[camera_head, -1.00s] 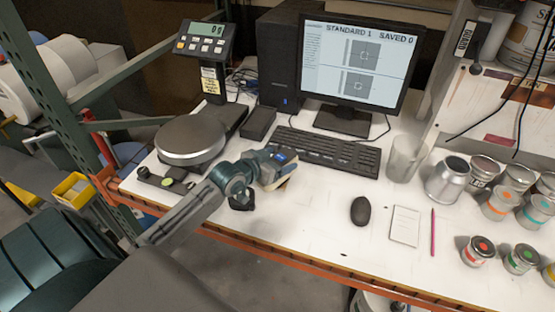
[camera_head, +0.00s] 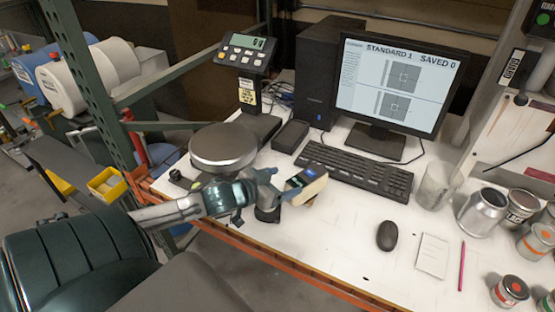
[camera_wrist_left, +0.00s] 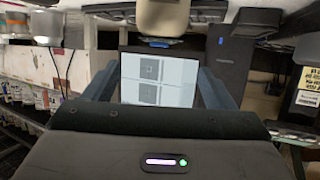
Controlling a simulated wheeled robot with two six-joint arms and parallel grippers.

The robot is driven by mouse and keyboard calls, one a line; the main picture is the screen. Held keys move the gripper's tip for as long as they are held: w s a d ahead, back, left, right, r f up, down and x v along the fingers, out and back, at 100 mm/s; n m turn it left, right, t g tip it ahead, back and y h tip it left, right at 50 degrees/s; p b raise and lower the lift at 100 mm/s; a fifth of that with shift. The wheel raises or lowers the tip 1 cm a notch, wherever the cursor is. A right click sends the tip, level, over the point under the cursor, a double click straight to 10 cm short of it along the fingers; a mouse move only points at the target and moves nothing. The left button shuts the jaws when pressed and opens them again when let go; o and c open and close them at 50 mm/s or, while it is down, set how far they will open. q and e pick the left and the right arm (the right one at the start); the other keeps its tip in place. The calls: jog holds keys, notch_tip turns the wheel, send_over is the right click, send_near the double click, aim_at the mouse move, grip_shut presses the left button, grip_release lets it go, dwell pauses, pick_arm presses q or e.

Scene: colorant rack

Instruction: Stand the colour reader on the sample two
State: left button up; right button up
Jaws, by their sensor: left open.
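The colour reader (camera_head: 308,186), a small beige block with a blue-lit screen, is by the front left of the keyboard. Its beige body also shows at the top of the left wrist view (camera_wrist_left: 163,18). My left gripper (camera_head: 274,190) is just left of the reader, its jaws open. In the wrist view its two fingers stand wide apart (camera_wrist_left: 158,88), with the reader beyond them and the monitor seen between. I cannot tell from these views whether the jaws straddle the reader. I cannot pick out sample two. My right gripper is out of view.
A scale (camera_head: 222,146) stands at the left, with the keyboard (camera_head: 355,172) and monitor (camera_head: 398,85) behind the reader. A mouse (camera_head: 388,236), notepad (camera_head: 432,255), pink pencil (camera_head: 461,266) and several cans are to the right. White table is clear between reader and mouse.

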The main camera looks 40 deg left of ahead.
pick_arm(q)
jog(key=shift+s+r, duration=0.3)
jog(key=shift+s, duration=0.35)
